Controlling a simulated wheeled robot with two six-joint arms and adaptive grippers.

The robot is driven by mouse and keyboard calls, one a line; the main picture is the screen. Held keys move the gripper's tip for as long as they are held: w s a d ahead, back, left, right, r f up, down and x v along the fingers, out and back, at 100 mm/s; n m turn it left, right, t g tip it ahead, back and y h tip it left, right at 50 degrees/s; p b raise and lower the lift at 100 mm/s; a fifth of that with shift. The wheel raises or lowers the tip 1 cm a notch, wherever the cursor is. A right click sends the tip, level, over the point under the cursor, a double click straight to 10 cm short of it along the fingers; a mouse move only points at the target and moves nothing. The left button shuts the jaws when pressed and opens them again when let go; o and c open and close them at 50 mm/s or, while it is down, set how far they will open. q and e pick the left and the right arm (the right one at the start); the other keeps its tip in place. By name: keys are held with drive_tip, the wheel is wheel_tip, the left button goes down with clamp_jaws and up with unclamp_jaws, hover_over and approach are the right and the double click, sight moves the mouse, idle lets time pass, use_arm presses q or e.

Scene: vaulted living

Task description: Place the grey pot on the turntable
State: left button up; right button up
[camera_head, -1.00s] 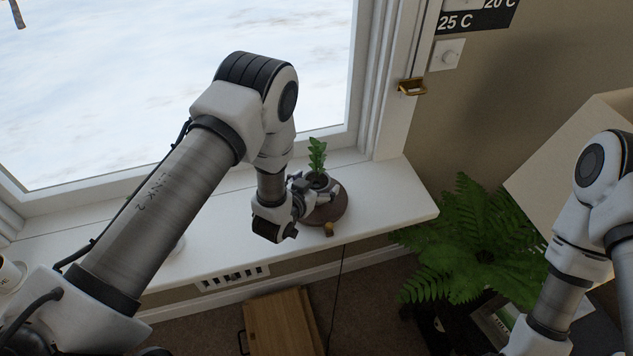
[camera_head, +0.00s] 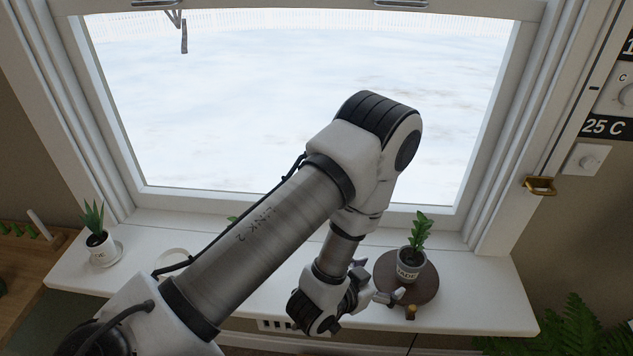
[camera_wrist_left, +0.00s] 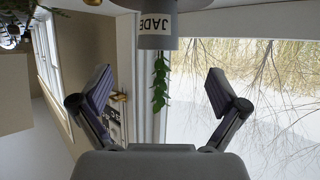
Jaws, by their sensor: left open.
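The grey pot (camera_head: 409,268), with a white JADE label and a green plant, stands upright on the round brown turntable (camera_head: 425,292) on the windowsill. My left gripper (camera_head: 373,283) is just left of the pot, open and apart from it. In the left wrist view, which is upside down, the pot (camera_wrist_left: 157,42) shows at the top, beyond the two spread fingers (camera_wrist_left: 160,88), with nothing between them at their tips. The turntable is not clear in that view. My right gripper is out of view.
A small potted plant (camera_head: 97,242) stands on a saucer at the sill's left end. A pale saucer (camera_head: 172,258) is partly hidden by my left arm. A brass knob (camera_head: 411,312) sits at the turntable's front edge. The sill (camera_head: 480,300) is clear to the right.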

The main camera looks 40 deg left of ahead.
use_arm(q)
drive_tip(key=s+a+f+g, duration=0.1)
drive_tip(key=s+f, duration=0.1)
drive_tip(key=f, duration=0.1)
drive_tip(key=s+a+f+g+y, duration=0.1)
drive_tip(key=s+f+g, duration=0.1)
drive_tip(key=s+f, duration=0.1)
drive_tip(key=s+f+n+g, duration=0.1)
drive_tip(key=s+f+g, duration=0.1)
drive_tip(key=s+f, duration=0.1)
drive_tip(key=shift+s+a, duration=0.15)
drive_tip(key=shift+a, duration=0.25)
drive_tip(key=s+a+f+g, duration=0.1)
drive_tip(key=s+f+g, duration=0.1)
drive_tip(key=s+g, duration=0.2)
drive_tip(key=s+a+f+n+g+y, duration=0.1)
drive_tip(key=s+f+g, duration=0.2)
drive_tip(key=s, duration=0.8)
drive_tip(key=shift+s+a+f+g, duration=0.15)
drive_tip(key=shift+s+f+g, duration=0.1)
drive_tip(key=shift+g, duration=0.15)
